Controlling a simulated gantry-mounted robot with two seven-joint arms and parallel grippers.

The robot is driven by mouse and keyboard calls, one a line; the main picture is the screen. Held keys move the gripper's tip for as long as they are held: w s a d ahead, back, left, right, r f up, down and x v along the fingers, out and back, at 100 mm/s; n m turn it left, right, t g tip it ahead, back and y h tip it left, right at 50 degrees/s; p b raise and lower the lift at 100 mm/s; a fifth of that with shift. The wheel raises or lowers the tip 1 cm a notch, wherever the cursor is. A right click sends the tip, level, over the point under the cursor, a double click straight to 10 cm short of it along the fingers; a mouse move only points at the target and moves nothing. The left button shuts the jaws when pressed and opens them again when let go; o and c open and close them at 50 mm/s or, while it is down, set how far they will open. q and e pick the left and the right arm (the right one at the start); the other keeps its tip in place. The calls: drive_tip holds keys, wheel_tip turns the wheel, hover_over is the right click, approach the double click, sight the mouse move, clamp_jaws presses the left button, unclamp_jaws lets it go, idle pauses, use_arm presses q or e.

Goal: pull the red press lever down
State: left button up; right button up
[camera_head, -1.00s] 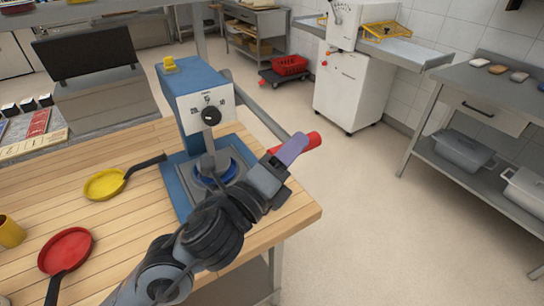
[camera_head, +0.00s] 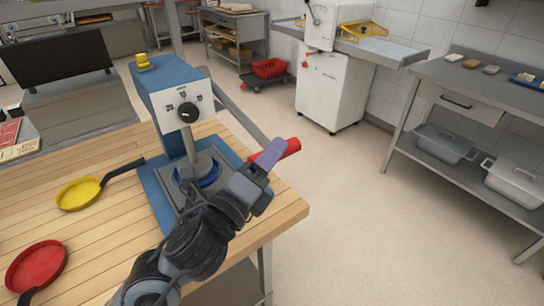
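The blue press (camera_head: 165,85) stands on the wooden table, with a white dial plate and a round blue-rimmed base. Its grey lever bar slopes down along the right side to a red lever handle (camera_head: 289,148) near the table's right corner. My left gripper (camera_head: 268,155) is at this handle, its purple finger overlapping the red grip, with red showing mainly to the right of it. The other finger is hidden, so I cannot tell whether the gripper is closed around the handle. My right gripper is not in view.
A yellow pan (camera_head: 79,193) and a red pan (camera_head: 36,266) lie on the wooden table (camera_head: 115,225) left of the press. The floor (camera_head: 370,220) right of the table is clear. A white machine (camera_head: 331,91) and a steel side table (camera_head: 480,80) stand beyond.

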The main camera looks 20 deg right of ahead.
use_arm(q)
drive_tip(key=shift+o, duration=1.2)
drive_tip(key=shift+w+a+f, duration=0.1)
drive_tip(key=shift+w+f, duration=0.1)
drive_tip(key=shift+s+r, duration=0.1)
drive_tip(key=shift+r, duration=0.05)
drive_tip(key=shift+s+a, duration=0.4)
drive_tip(key=shift+s, duration=0.05)
drive_tip(key=p+v, duration=0.1)
drive_tip(key=v, duration=0.8)
drive_tip(key=shift+a, duration=0.35)
